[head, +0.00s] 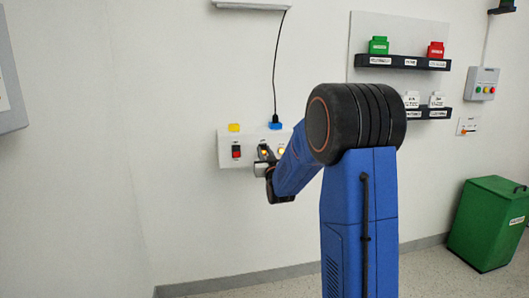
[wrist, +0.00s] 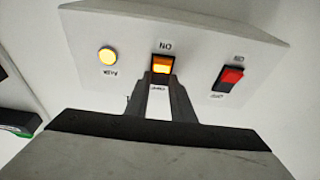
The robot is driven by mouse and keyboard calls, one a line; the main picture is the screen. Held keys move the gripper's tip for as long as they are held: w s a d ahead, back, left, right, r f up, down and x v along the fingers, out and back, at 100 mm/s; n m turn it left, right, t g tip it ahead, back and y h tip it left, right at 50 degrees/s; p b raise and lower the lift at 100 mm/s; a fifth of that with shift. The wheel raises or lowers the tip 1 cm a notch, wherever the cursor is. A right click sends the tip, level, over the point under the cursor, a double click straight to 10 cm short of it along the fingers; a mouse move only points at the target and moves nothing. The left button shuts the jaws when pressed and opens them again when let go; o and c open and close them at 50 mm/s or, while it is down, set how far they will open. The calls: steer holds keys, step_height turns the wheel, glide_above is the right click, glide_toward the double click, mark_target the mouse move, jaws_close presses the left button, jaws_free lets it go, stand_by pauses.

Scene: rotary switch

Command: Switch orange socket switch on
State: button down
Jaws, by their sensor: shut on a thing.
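The orange socket switch (wrist: 162,64) glows in the middle of the white wall panel (wrist: 205,40) in the wrist view. In the head view its lit orange face (head: 263,151) shows just beyond my fingers. My gripper (wrist: 161,82) reaches the panel with both dark fingertips at the switch, shut on its near part, which the fingers partly hide. In the head view my gripper (head: 265,160) is at the panel's middle, and my blue arm covers the panel's right end.
A red switch (wrist: 231,77) and a lit yellow lamp (wrist: 107,55) flank the orange switch. Yellow (head: 234,128) and blue (head: 275,126) plugs sit on the panel top; a black cable (head: 275,70) rises from the blue one. A green bin (head: 487,225) stands at right.

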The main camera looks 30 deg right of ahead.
steer(key=shift+f+t, duration=0.1)
steer(key=shift+t, duration=0.2)
steer(key=c, duration=1.5)
jaws_free()
steer(key=v, duration=1.7)
steer(key=shift+s+a, duration=0.15)
steer(key=shift+s, duration=0.1)
